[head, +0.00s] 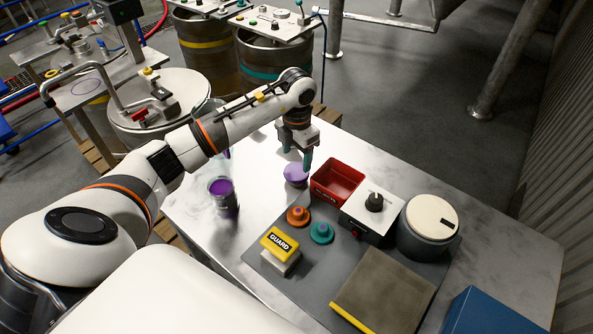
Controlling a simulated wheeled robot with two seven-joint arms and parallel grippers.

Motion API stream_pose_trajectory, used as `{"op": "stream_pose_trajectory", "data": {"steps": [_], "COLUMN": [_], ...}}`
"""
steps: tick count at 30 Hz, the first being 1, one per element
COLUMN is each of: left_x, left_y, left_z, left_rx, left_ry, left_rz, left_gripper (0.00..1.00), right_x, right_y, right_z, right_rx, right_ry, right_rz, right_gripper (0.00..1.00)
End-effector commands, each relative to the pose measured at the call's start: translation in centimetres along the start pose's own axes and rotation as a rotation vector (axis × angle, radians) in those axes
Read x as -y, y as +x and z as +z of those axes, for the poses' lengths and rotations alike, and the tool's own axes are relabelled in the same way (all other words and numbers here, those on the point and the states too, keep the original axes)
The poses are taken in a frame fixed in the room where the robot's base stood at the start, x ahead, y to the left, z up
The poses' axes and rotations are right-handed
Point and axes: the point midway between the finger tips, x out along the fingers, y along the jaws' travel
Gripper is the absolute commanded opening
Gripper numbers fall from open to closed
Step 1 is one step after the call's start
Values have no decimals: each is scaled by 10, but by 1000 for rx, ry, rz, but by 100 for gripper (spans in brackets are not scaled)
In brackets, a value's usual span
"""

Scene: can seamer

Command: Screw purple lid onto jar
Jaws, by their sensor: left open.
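A purple lid (296,175) sits on the light table, left of a red bin. My left gripper (297,157) points down just above the lid with its teal-tipped fingers apart. From this angle I cannot tell whether the fingers touch the lid. Another glass vessel is partly hidden behind my left arm. My right gripper is not in view.
The red bin (338,181) is close to my left gripper. A grey box with a black knob (374,202), a round cream-topped canister (431,217), orange (298,215) and teal (321,233) knobs and a yellow GUARD block (280,244) stand nearby. Bare table lies around the jar.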

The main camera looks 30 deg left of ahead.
Motion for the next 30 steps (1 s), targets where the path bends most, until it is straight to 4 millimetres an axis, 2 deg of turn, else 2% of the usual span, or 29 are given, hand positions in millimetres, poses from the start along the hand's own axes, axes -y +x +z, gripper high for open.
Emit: {"op": "stream_pose_trajectory", "data": {"steps": [10,22,27,30], "left_x": [1,1,1,1], "left_y": [46,50,50,50], "left_z": [1,1,1,1], "left_rx": [2,1,1,1], "left_ry": [0,0,0,0], "left_rz": [2,0,0,0], "left_gripper": [67,67,40,40], "right_x": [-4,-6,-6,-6], "right_y": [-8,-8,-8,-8], "right_z": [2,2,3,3], "right_rx": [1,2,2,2], "right_ry": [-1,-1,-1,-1], "right_rz": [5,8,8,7], "right_gripper": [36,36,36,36]}}
